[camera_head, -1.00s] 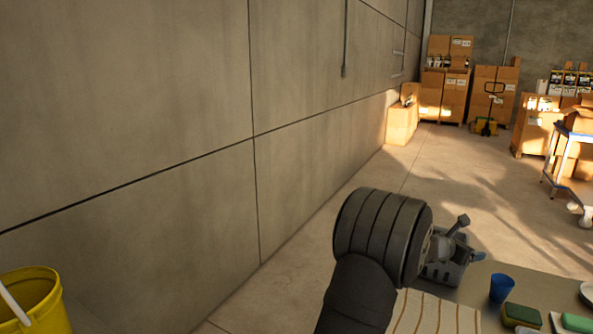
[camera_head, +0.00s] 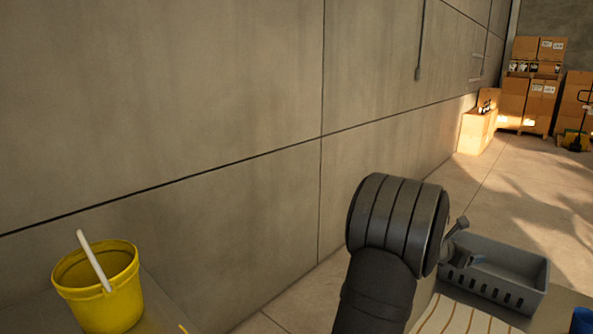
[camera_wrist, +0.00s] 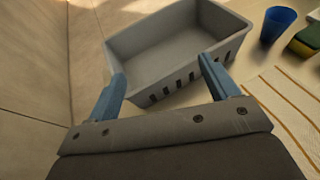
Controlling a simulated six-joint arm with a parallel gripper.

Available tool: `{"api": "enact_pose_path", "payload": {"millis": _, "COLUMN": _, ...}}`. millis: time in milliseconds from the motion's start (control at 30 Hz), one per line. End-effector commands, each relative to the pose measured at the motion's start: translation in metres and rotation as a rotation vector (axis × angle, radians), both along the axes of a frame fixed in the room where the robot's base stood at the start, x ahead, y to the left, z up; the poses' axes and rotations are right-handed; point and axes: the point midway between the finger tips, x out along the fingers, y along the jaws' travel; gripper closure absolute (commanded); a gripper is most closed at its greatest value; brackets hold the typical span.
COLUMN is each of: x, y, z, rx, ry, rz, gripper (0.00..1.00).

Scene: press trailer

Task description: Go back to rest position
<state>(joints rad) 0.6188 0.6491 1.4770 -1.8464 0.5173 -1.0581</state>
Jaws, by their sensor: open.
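My gripper (camera_wrist: 158,78) is open in the wrist view, its two blue fingers apart with nothing between them. A grey slotted basket (camera_wrist: 222,22) lies just beyond the fingertips and looks empty. In the head view my dark arm hides most of the gripper, and the basket (camera_head: 510,290) stands to the right of it on the table. I cannot tell from these views how high the gripper is above the basket.
A striped cloth (camera_wrist: 288,105) lies right of the gripper. A blue cup (camera_wrist: 277,24) and a green-and-yellow sponge (camera_wrist: 307,40) are beyond it. A yellow bucket (camera_head: 100,295) stands at the left by the concrete wall (camera_head: 200,100). Boxes (camera_head: 540,95) are stacked far back.

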Motion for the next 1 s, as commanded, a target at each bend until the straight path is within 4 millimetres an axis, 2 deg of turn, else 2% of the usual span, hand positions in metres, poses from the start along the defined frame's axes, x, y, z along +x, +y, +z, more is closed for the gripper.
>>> {"api": "enact_pose_path", "payload": {"millis": 400, "x": 0.035, "y": 0.078, "z": 0.001, "rx": -0.001, "ry": 0.0, "rz": 0.096, "gripper": 0.2}}
{"api": "enact_pose_path", "payload": {"millis": 600, "x": 0.045, "y": 0.109, "z": 0.001, "rx": 0.0, "ry": 0.0, "rz": 0.134, "gripper": 0.2}}
{"api": "enact_pose_path", "payload": {"millis": 800, "x": 0.049, "y": 0.125, "z": 0.002, "rx": 0.0, "ry": 0.0, "rz": 0.152, "gripper": 0.2}}
{"api": "enact_pose_path", "payload": {"millis": 1000, "x": 0.05, "y": 0.128, "z": 0.001, "rx": 0.0, "ry": 0.0, "rz": 0.155, "gripper": 0.2}}
